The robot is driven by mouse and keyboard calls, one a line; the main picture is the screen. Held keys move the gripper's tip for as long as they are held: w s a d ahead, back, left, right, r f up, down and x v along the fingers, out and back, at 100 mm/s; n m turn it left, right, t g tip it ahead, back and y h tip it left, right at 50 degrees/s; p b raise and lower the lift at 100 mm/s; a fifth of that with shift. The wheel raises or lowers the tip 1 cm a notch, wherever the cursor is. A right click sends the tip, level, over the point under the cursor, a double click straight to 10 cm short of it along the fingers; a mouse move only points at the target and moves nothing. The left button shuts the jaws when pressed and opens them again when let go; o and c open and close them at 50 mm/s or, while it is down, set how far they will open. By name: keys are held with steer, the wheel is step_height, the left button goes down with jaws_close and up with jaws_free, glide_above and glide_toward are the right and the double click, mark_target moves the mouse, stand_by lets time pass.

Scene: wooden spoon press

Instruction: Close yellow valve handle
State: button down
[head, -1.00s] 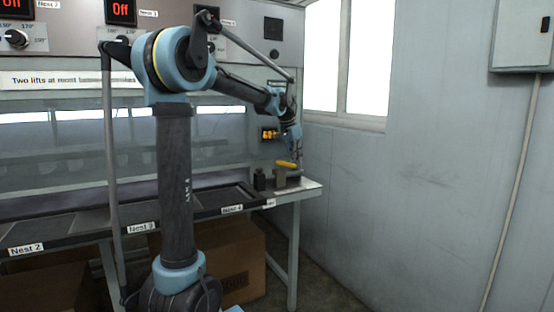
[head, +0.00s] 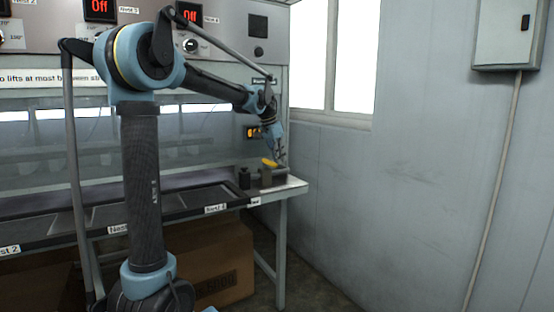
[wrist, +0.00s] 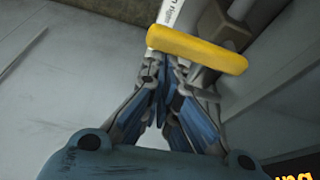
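The yellow valve handle (head: 269,162) sits on a small dark grey fitting (head: 266,178) at the right end of the bench. In the head view it slants down to the right. My gripper (head: 281,158) is just beside its right end, pointing down. In the wrist view the yellow handle (wrist: 197,46) lies crosswise just beyond the fingertips of my gripper (wrist: 168,68). The fingers are together, with the handle not between them. I cannot tell whether the fingertips touch the handle.
A small black weight-like object (head: 244,178) stands left of the fitting. A lit orange display (head: 253,132) is behind. The bench end (head: 296,187) has a little bare room. The grey wall (head: 420,190) and window (head: 335,70) are to the right.

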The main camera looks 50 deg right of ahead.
mark_target(272, 162)
steer(key=shift+r, duration=0.1)
steer(key=v, duration=0.9)
steer(key=shift+w+r, duration=0.25)
steer(key=shift+r, duration=0.1)
steer(key=shift+a, duration=0.15)
steer(key=shift+s, duration=0.1)
